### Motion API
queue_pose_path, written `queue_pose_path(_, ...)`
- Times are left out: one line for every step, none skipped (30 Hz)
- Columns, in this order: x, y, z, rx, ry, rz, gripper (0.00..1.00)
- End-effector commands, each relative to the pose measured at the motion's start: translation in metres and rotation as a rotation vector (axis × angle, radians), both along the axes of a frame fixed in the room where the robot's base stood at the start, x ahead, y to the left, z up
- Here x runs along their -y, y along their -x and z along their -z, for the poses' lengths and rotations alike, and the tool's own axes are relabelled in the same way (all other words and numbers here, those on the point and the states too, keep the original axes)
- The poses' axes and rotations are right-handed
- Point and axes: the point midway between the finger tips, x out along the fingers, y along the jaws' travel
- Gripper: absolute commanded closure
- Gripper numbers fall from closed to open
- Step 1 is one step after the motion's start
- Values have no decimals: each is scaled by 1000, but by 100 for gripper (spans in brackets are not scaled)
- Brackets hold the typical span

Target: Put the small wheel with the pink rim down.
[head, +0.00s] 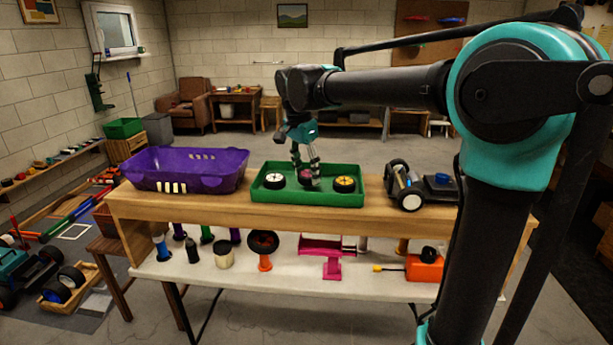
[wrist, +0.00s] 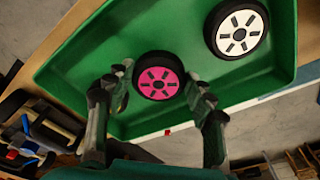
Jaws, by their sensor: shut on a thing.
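The small wheel with the pink rim (wrist: 159,82) has a black tyre and shows in the wrist view between the two fingers of my gripper (wrist: 161,84). My gripper is shut on it, one finger at each side of the tyre. In the head view my gripper (head: 307,179) reaches down into the green tray (head: 310,199), between a white-rimmed wheel (head: 274,182) and a yellow-rimmed wheel (head: 345,184). There the pink wheel is mostly hidden by the fingers. I cannot tell whether it touches the tray floor. The white-rimmed wheel also shows in the wrist view (wrist: 239,33).
The tray stands on a wooden bench (head: 250,214). A purple bin (head: 187,170) stands left of it and a toy car (head: 409,190) right of it. A lower white shelf (head: 210,273) holds several parts. The tray walls rise around the wheels.

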Motion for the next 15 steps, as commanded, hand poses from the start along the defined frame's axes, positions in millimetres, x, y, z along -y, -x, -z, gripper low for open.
queue_pose_path(0,0,8,0,0,0,72)
queue_pose_path(0,0,11,0,0,0,72)
queue_pose_path(0,0,14,0,0,0,72)
queue_pose_path(0,0,15,0,0,0,72)
queue_pose_path(0,0,16,0,0,0,72)
queue_pose_path(0,0,16,0,0,0,72)
queue_pose_path(0,0,16,0,0,0,72)
queue_pose_path(0,0,15,0,0,0,72)
queue_pose_path(0,0,15,0,0,0,72)
queue_pose_path(0,0,15,0,0,0,72)
queue_pose_path(0,0,16,0,0,0,72)
queue_pose_path(0,0,16,0,0,0,72)
queue_pose_path(0,0,17,0,0,0,72)
queue_pose_path(0,0,18,0,0,0,72)
queue_pose_path(0,0,18,0,0,0,42)
